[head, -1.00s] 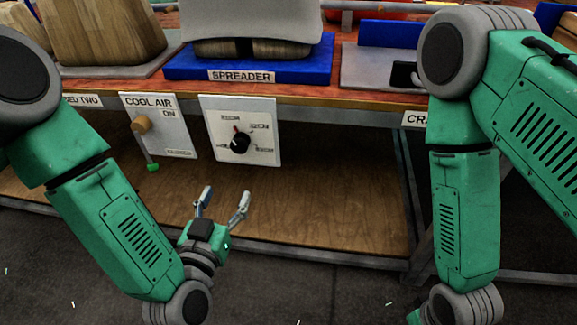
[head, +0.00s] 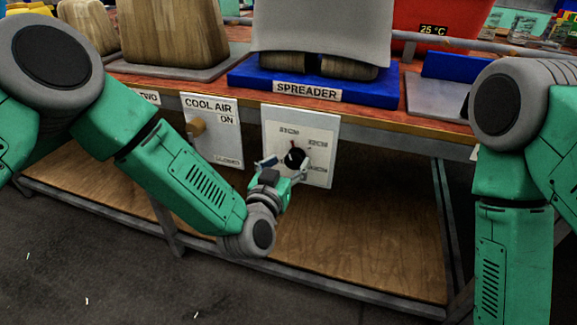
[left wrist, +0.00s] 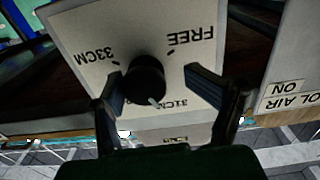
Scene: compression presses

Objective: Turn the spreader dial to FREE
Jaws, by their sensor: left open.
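The spreader dial is a black round knob (head: 294,158) on a white panel (head: 320,130) below the SPREADER label. My left gripper (head: 284,165) is open in front of it, with the fingers on either side of the knob. In the left wrist view the knob (left wrist: 146,76) lies between the fingertips of the gripper (left wrist: 152,76), nearer the left-hand finger; contact cannot be told. The panel shows upside down there, with the FREE mark (left wrist: 193,36) at upper right. My right gripper is out of view.
The blue spreader base (head: 350,88) stands on the table above. A wooden lower shelf (head: 350,250) lies below, with open space over it.

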